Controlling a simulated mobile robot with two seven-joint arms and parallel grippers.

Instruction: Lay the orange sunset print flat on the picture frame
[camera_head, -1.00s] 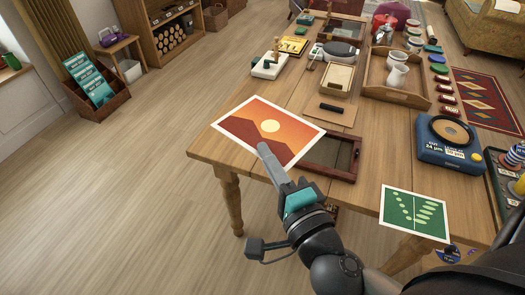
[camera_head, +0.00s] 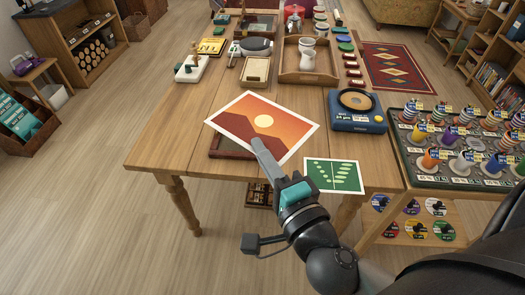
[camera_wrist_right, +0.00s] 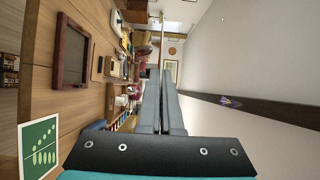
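The orange sunset print (camera_head: 262,122), white-bordered with a pale sun over dark red hills, is in my right gripper (camera_head: 262,150), which grips its near edge. In the wrist view the fingers (camera_wrist_right: 164,105) are close together, with a thin edge-on line between them. The print appears raised above the table. The picture frame (camera_head: 228,152) has a dark reddish-brown rim and is mostly hidden behind the print in the head view. The wrist view shows the frame (camera_wrist_right: 72,55) lying on the table with nothing on it. My left gripper is out of view.
A green leaf print (camera_head: 335,175) lies at the table's near right corner. A blue device (camera_head: 356,112) with a round top sits behind it. A wooden tray (camera_head: 310,78) with white jugs and a small box (camera_head: 256,70) stand farther back. The table's near left is clear.

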